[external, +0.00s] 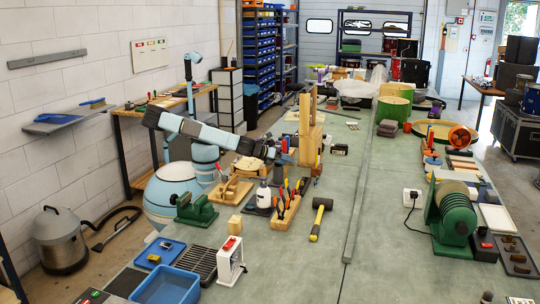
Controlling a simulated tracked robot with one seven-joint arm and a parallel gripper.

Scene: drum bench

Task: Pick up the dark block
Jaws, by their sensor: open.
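My gripper (281,154) is at the end of my blue and black arm, above the left half of the green bench (320,245), near a wooden stand. Its fingers are small and dark against the clutter, and I see nothing held in it. Which thing is the dark block is not certain. A small black block-like item with a pale label (339,149) lies on the bench just right of my gripper, apart from it. Dark grey blocks (387,128) lie farther back, beyond the long metal bar.
A wooden stand (311,130) rises beside my gripper. Pliers in a wooden holder (287,208), a black-headed mallet (320,205) and a green vise (196,210) are in front. A long grey bar (357,205) divides the bench; a green grinder (451,215) stands right. The bench's front middle is clear.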

